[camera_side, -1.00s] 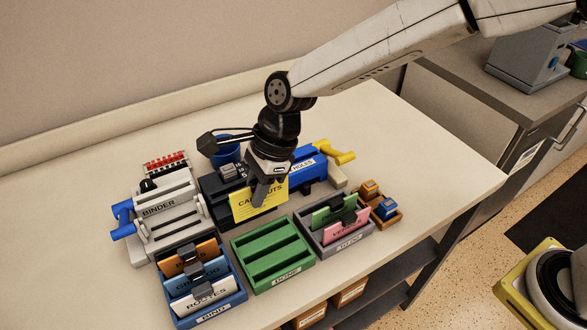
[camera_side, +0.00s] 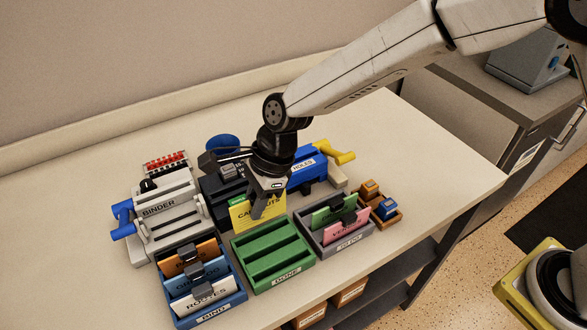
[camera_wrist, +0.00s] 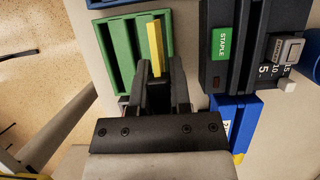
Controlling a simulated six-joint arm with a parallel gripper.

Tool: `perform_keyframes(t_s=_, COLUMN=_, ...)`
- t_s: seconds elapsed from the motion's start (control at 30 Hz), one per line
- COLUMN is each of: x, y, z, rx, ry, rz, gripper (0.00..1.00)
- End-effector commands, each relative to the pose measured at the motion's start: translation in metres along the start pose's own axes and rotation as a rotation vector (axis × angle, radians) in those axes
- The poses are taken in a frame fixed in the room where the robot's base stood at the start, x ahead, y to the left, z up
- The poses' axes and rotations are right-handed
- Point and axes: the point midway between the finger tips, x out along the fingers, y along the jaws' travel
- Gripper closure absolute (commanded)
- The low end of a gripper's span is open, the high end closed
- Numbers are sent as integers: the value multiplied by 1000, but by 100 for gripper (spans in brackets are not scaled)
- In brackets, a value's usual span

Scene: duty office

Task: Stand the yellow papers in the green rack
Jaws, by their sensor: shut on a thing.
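The yellow papers (camera_side: 246,215), marked with black print, are held upright by my gripper (camera_side: 262,205), which is shut on them. In the wrist view the yellow papers (camera_wrist: 156,52) show edge-on between the fingers of my gripper (camera_wrist: 157,80). The green rack (camera_side: 250,277), labelled DONE, has empty slots and sits in front of the papers. In the side view the papers' lower edge is close to the rack's back edge. In the wrist view the papers overlap the green rack (camera_wrist: 118,60); I cannot tell whether they touch it.
A blue rack (camera_side: 180,313) with several cards stands left of the green rack. A grey rack (camera_side: 352,245) with green and pink cards stands right. A black stapler (camera_side: 222,205) and blue hole punch (camera_side: 312,178) lie behind; a binder machine (camera_side: 165,220) is left.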

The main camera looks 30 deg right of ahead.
Motion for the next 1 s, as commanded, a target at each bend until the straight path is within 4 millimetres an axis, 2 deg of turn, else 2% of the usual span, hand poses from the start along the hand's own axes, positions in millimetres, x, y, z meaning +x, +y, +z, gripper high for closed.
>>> perform_keyframes(t_s=1.0, x=50, y=0, z=-21, rx=-1, ry=0, rz=-1, gripper=100)
